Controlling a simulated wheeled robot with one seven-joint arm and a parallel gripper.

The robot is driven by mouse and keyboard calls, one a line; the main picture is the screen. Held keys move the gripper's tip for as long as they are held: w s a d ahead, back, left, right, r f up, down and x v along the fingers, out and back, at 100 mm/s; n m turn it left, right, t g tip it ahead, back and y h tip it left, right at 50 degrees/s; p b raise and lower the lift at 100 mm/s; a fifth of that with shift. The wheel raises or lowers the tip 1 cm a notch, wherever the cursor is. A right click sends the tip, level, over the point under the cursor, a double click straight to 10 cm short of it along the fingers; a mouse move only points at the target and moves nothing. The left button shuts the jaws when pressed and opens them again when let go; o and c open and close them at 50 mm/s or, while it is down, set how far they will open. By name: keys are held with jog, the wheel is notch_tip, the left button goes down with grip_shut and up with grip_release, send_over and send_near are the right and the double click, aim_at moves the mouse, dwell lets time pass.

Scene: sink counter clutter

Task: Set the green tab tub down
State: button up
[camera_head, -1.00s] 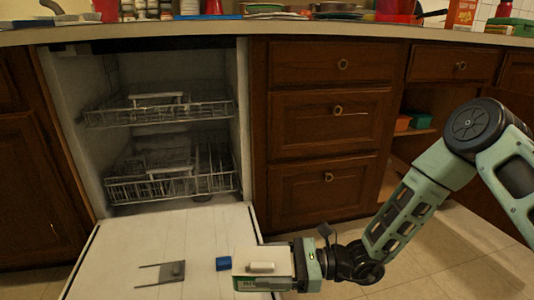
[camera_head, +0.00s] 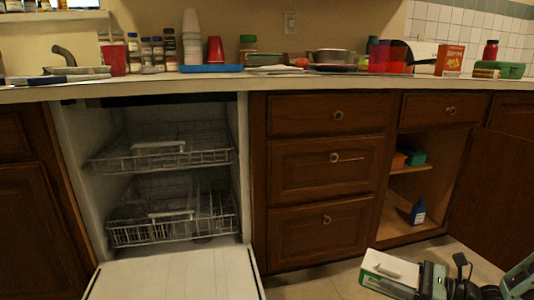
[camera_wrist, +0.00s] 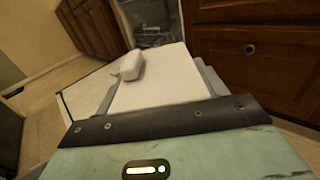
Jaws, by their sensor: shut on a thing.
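The green tab tub (camera_head: 386,268) is a white box with a green, lettered side and a small raised white block on its top. My gripper (camera_head: 420,278) is shut on it at the lower right of the head view, holding it in front of the cabinets. In the wrist view the tub's white top (camera_wrist: 160,82) lies between the two fingers of my gripper (camera_wrist: 160,92), with the white block (camera_wrist: 131,65) at its far left. The tub's underside is hidden, so I cannot tell its height above the floor.
The dishwasher door (camera_head: 175,277) is folded down at the left, below two wire racks (camera_head: 170,217). An open cabinet (camera_head: 405,228) at the right holds an orange box (camera_head: 399,160), a green box (camera_head: 415,157) and a blue bottle (camera_head: 417,212). The counter (camera_head: 300,86) is cluttered.

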jog(key=shift+s+d+r+t, duration=0.1)
jog(key=shift+d+r+t, duration=0.05)
jog(key=shift+d, duration=0.35)
jog(key=shift+s+d+r+t, duration=0.1)
jog(key=shift+d+r+t, duration=0.05)
jog(key=shift+d, duration=0.35)
jog(key=r+p, duration=0.1)
jog(key=p, duration=0.1)
jog(key=r+m+h+p, duration=0.1)
jog(key=r+p, duration=0.1)
jog(key=shift+a+r+t, duration=0.15)
jog(key=shift+a+t, duration=0.05)
jog(key=shift+t, duration=0.2)
jog(key=s+r+m+t+h+p, duration=0.2)
jog(key=r+m+h+p, duration=0.3)
jog(key=r+p, duration=0.7)
jog(key=s+r+m+t+h+p, duration=0.2)
jog(key=r+h+p, duration=0.7)
jog(key=p, duration=1.3)
notch_tip(320, 180, up, 4)
jog(key=m+t, duration=0.2)
jog(key=m, duration=0.1)
jog(key=shift+s+f+t, duration=0.2)
jog(key=shift+f+t, duration=0.05)
jog(key=shift+t, duration=0.05)
jog(key=shift+w+d, duration=0.1)
jog(key=shift+d, duration=0.05)
